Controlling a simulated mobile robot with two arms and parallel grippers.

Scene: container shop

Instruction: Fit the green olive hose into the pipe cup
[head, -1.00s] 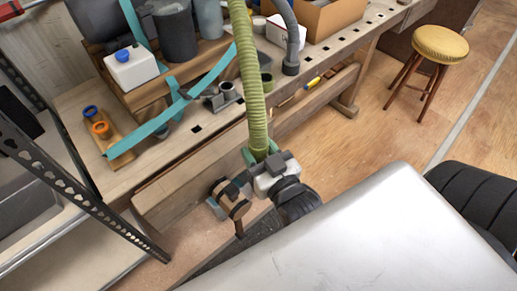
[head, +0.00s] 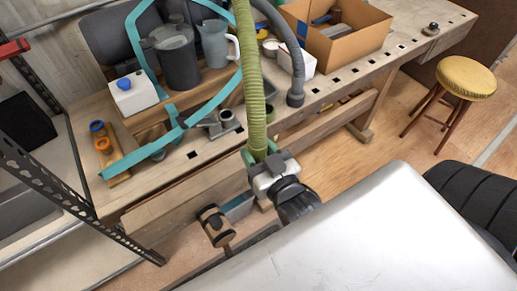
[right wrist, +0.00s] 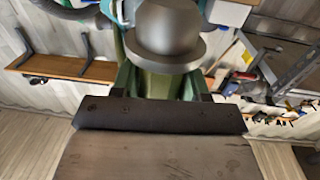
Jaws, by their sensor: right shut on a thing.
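The green olive hose (head: 249,75) is ribbed and comes down from the top edge of the head view. My right gripper (head: 261,158) is shut on its lower end, in front of the workbench edge. In the right wrist view, a grey flanged round piece (right wrist: 165,35) stands between the green fingers (right wrist: 163,82); the hose is mostly hidden there. A grey open cup on a metal bracket (head: 228,117), likely the pipe cup, sits on the bench up and left of the gripper, apart from the hose. My left gripper is not in view.
A metal shelf post (head: 65,190) stands left.

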